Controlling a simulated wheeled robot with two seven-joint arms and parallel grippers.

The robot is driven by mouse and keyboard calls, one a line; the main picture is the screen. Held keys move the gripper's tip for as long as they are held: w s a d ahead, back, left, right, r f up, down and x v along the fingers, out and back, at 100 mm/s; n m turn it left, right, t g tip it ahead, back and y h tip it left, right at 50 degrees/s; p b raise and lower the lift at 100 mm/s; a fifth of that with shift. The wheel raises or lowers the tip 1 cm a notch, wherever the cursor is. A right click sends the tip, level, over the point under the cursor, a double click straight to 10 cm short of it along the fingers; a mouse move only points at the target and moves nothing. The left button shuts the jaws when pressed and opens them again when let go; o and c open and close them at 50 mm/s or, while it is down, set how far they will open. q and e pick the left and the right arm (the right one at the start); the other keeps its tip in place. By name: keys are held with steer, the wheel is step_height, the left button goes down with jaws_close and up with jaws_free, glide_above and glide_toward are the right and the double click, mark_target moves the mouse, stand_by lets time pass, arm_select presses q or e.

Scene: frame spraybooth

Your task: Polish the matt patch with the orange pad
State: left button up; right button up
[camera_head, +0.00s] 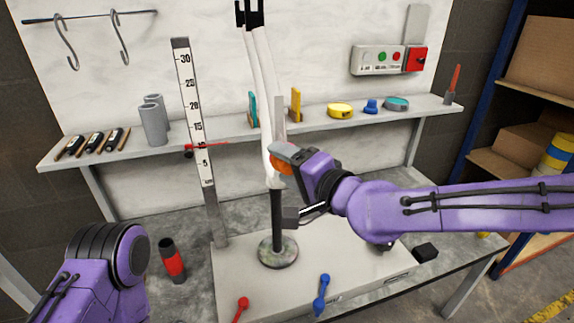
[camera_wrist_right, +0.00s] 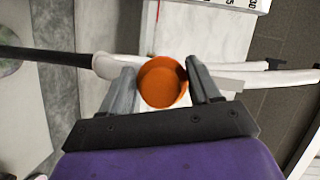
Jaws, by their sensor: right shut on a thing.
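My right gripper (camera_head: 283,156) is shut on the orange pad (camera_head: 281,165), beside the lower part of the white fork-like frame (camera_head: 262,90). In the right wrist view the round orange pad (camera_wrist_right: 162,82) sits between the two grey fingers, in front of the white frame tube (camera_wrist_right: 118,66). I cannot tell whether the pad touches the tube. The frame stands upright on a black post (camera_head: 278,215) with a round base. I cannot make out the matt patch; the gripper and pad cover part of the tube. My left arm shows at the lower left, its gripper out of view.
A tall scale (camera_head: 190,95) with a red pointer stands left of the frame. The shelf behind bears grey cylinders (camera_head: 153,122), a yellow tape measure (camera_head: 340,110) and small items. Red (camera_head: 241,306) and blue (camera_head: 321,293) levers sit at the front. A red-black cylinder (camera_head: 172,261) stands left.

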mark_target(270, 99)
steer(key=shift+w+a, duration=0.3)
steer(key=shift+w, duration=0.45)
step_height(270, 99, up, 4)
steer(key=p, duration=0.4)
steer(key=shift+s, duration=0.15)
steer(key=r+p, duration=0.7)
steer(key=shift+w+r, duration=0.2)
steer(key=shift+r, duration=0.1)
steer(key=shift+w, duration=0.1)
step_height(270, 99, down, 12)
steer(key=b, duration=0.8)
steer(key=shift+r, duration=0.15)
